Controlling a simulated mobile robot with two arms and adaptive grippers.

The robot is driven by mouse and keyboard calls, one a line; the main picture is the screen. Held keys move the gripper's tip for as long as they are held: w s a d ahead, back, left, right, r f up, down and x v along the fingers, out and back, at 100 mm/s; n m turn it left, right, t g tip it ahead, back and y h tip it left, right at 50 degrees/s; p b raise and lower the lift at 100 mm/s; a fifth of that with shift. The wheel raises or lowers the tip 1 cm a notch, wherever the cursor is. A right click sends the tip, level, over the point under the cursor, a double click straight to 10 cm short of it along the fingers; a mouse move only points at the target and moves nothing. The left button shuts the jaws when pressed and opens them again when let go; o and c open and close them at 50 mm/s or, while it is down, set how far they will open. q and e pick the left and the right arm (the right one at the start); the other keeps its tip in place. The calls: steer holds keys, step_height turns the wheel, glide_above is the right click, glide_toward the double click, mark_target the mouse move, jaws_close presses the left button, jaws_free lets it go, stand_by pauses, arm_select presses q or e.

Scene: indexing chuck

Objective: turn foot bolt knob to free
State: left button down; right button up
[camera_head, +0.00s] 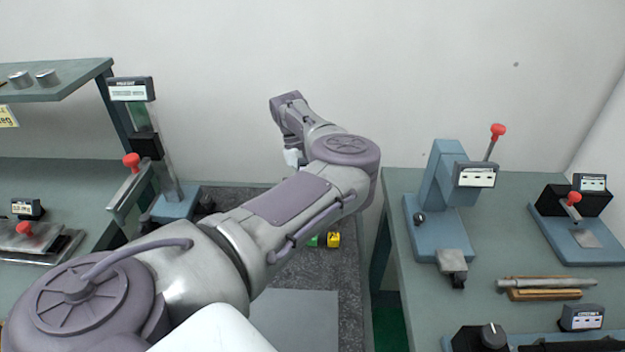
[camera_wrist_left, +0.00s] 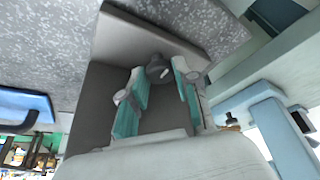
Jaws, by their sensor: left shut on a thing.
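In the left wrist view, a dark round knob (camera_wrist_left: 158,72) with a small white mark sits between the teal finger pads of my left gripper (camera_wrist_left: 160,88). The fingers are shut on the knob, one pad on each side. The knob is at a grey block (camera_wrist_left: 107,85). I see no label on the knob, and its setting is hard to read. In the head view my left arm reaches from the lower left to the middle, and its gripper and this knob are hidden behind the arm. My right gripper is in neither view.
A height gauge (camera_head: 173,206) with a red-knobbed lever stands left of my arm. A blue press (camera_head: 440,190) stands on the right bench, with a red-knobbed fixture (camera_head: 575,240) beyond it. A small yellow block (camera_head: 333,240) lies on the speckled surface between the benches.

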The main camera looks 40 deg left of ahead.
arm_select(q)
steer(key=c, duration=0.8)
jaws_free()
steer(key=shift+c, duration=0.2)
